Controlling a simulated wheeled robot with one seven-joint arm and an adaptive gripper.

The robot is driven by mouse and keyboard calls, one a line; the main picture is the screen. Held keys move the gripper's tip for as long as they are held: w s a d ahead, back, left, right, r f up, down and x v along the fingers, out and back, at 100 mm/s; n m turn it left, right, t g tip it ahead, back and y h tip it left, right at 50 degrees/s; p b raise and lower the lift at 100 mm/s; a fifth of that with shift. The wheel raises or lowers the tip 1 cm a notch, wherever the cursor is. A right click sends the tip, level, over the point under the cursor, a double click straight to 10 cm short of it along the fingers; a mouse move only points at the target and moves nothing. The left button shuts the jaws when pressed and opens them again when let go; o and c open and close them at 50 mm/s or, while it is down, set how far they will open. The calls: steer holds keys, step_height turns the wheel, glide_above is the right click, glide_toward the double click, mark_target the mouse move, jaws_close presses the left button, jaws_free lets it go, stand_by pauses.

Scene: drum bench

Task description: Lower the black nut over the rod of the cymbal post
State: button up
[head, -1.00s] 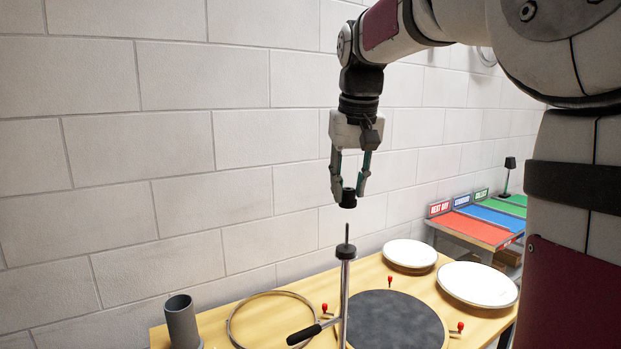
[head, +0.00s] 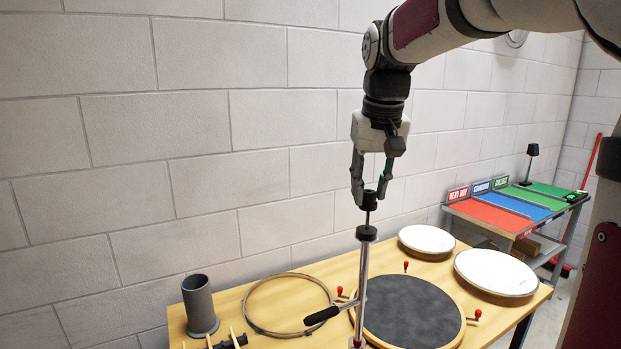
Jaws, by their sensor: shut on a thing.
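My gripper (head: 371,195) is shut on the black nut (head: 368,201), held between its fingertips. The cymbal post (head: 362,290) stands upright on the bench with a black disc (head: 366,233) near its top and a thin rod (head: 367,217) rising above that. The nut is directly over the rod in the picture, and the rod's upper end meets the nut's underside. I cannot tell whether the rod tip is inside the nut or just behind or below it. The nut is well above the black disc.
The wooden bench (head: 260,333) holds a grey cylinder (head: 200,306), a metal hoop (head: 287,303), a round dark pad (head: 410,310) and two white drumheads (head: 427,240). A black handle (head: 322,316) juts left from the post. A shelf with coloured trays (head: 515,207) stands at right.

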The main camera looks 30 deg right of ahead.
steer(key=shift+s+x, duration=0.15)
steer(key=shift+x, duration=0.75)
steer(key=shift+s+x, duration=0.2)
steer(key=shift+x, duration=0.65)
steer(key=shift+a+f, duration=0.1)
steer(key=shift+f, duration=0.1)
steer(key=o, duration=1)
steer(key=shift+w, duration=0.1)
steer(key=v, duration=1.2)
steer(key=shift+a, duration=0.1)
